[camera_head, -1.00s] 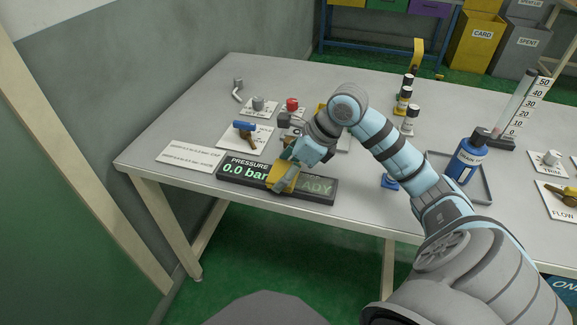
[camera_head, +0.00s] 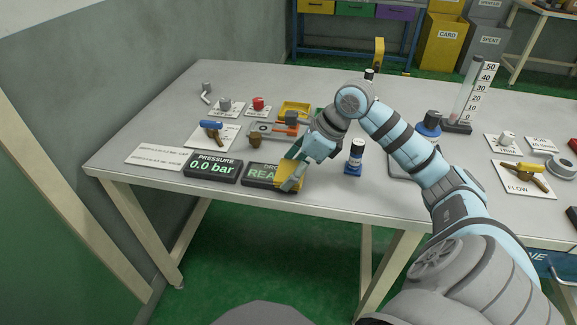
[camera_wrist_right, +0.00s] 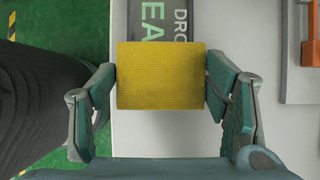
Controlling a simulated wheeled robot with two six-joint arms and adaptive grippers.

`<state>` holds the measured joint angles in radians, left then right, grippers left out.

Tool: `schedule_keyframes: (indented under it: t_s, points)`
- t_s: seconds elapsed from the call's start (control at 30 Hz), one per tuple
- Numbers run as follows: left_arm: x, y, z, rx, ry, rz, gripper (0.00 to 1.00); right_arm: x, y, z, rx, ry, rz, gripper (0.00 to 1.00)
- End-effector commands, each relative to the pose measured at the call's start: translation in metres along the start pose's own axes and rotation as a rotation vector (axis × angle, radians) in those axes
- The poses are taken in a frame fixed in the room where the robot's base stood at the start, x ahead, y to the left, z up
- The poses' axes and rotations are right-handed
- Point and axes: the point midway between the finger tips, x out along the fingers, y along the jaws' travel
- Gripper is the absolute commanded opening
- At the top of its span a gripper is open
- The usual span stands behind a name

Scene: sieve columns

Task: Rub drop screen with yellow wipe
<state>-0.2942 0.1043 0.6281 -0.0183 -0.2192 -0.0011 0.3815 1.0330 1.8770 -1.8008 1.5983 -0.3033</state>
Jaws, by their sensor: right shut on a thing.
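My right gripper (camera_head: 292,175) is shut on the yellow wipe (camera_head: 287,172), a flat yellow pad. The wipe covers the right end of the dark drop screen (camera_head: 258,180), whose green letters "REA" show to the left of it. In the right wrist view the wipe (camera_wrist_right: 160,76) sits between my two green fingers (camera_wrist_right: 160,90), and the drop screen (camera_wrist_right: 161,22) runs out from under it. I cannot tell how firmly the wipe touches the screen. My left gripper is not in view.
The pressure screen (camera_head: 212,167) reads 0.0 bar, just left of the drop screen. The front table edge is close.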

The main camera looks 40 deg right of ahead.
Motion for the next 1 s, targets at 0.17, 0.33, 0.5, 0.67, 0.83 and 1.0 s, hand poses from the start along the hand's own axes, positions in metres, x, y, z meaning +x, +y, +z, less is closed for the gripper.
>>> schedule_keyframes:
  t_s: [0.17,0.33,0.5,0.67,0.83,1.0]
  points:
    - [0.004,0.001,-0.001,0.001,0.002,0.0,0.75,-0.001,-0.005,-0.005,-0.004,0.003,0.004,0.25]
    - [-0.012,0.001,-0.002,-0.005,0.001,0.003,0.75,-0.032,-0.005,0.012,-0.006,0.001,-0.001,0.25]
    - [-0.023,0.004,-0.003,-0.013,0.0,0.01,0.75,-0.045,-0.005,0.019,-0.004,0.002,0.001,0.25]
    - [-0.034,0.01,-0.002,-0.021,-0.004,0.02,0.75,-0.059,-0.005,0.023,0.0,0.001,-0.002,0.25]
    - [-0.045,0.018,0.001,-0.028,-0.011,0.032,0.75,-0.074,-0.006,0.029,0.005,0.001,-0.004,0.25]
    - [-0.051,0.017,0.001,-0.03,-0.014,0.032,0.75,-0.083,-0.006,0.031,0.009,0.002,-0.007,0.25]
